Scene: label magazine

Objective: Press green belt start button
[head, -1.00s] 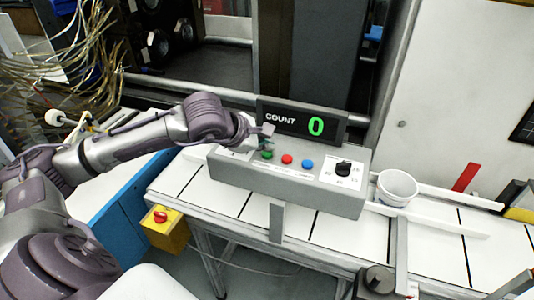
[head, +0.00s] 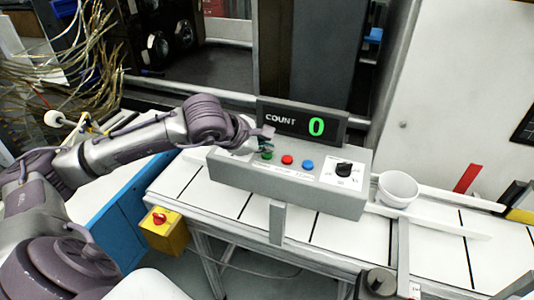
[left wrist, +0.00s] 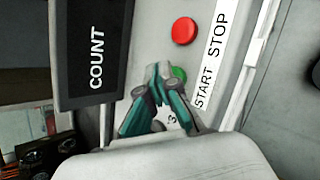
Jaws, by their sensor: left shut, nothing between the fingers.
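The green start button (head: 267,155) is on the grey control box (head: 285,185), left of the red button (head: 287,160) and the blue button (head: 308,164). My left gripper (head: 264,146) is at the green button, shut and empty. In the left wrist view its closed fingertips (left wrist: 158,76) overlap the edge of the green button (left wrist: 180,74), beside the START label (left wrist: 206,88). Part of the button is hidden, and I cannot tell whether they touch it. The red button (left wrist: 184,31) is beside it. My right gripper is out of view.
The count display (head: 303,124) behind the buttons reads 0. A black knob (head: 344,169) sits on the box's right side. A white cup (head: 398,188) stands right of the box. A yellow box with a red button (head: 160,218) is below the belt (head: 225,200).

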